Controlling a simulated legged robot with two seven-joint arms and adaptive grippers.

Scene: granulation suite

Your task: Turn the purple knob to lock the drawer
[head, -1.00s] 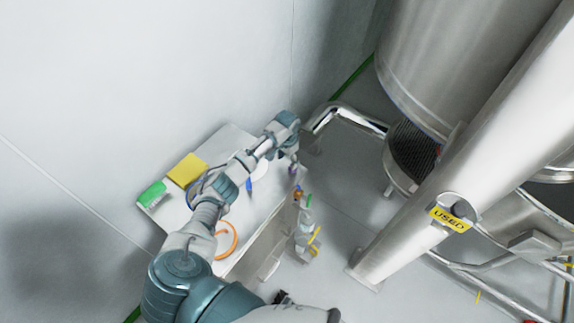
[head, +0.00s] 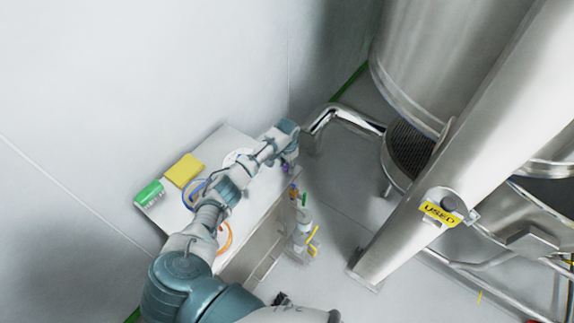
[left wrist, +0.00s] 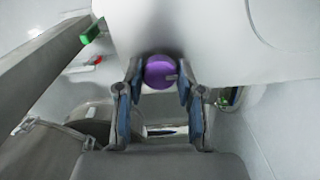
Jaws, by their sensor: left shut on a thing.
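The purple knob (left wrist: 160,72) is round, with a small grey mark on its right side. In the left wrist view it sits between the fingertips of my left gripper (left wrist: 158,80), which is shut on it. In the head view a bit of the knob (head: 285,168) shows at the far right end of the white cabinet (head: 262,190), just below my left gripper (head: 289,160). The cabinet's front, with the drawer (head: 258,245), faces right and is partly hidden by my arm. My right gripper is not in view.
A yellow block (head: 184,170), a green item (head: 149,193) and an orange ring (head: 224,238) lie on the cabinet top. Bottles (head: 302,232) stand beside its front. A large steel vessel (head: 440,60) and a pipe (head: 334,118) stand to the right.

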